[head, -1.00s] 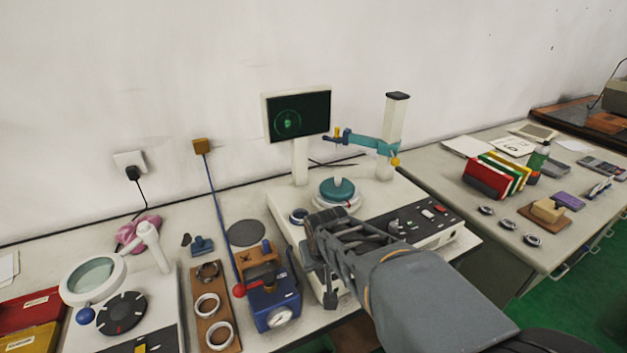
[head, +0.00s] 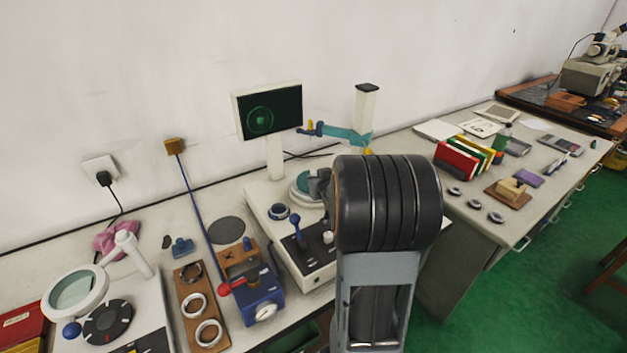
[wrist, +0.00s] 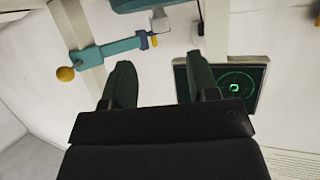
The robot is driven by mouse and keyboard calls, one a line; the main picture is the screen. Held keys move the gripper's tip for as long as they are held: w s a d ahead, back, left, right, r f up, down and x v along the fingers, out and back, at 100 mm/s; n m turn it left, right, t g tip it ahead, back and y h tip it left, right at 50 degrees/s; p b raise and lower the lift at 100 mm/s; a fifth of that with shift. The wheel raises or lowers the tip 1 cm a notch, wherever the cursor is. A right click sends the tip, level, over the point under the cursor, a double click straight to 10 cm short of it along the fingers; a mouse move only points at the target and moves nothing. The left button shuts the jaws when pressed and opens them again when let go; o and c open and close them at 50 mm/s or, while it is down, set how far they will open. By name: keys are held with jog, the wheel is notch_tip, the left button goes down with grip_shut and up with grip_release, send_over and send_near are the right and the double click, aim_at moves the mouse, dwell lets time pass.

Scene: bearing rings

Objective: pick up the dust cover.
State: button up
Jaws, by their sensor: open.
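A teal round cover-like piece (head: 303,180), which looks like the dust cover, sits on the round table of the measuring machine (head: 312,262) in the head view. My arm hides its right part. My gripper (wrist: 159,62) shows in the wrist view with two dark green fingers spread apart and nothing between them. It faces the pale wall, with the machine's teal arm (wrist: 110,48) and the screen (wrist: 248,78) beyond the fingers. In the head view my arm's thick dark joint covers most of the gripper. The cover is not clearly seen in the wrist view.
The screen (head: 268,110) and a white column (head: 366,105) stand behind the cover. A blue device with a red-knobbed lever (head: 265,300) and a wooden ring board (head: 195,310) lie left. A second bench (head: 530,222) holds rings and folders.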

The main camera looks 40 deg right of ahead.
aim_at(314, 173)
jog(key=shift+p+x, duration=0.55)
jog(key=shift+x, duration=3.7)
jog(key=shift+c, duration=0.4)
grip_shut()
jog(key=shift+r, duration=0.1)
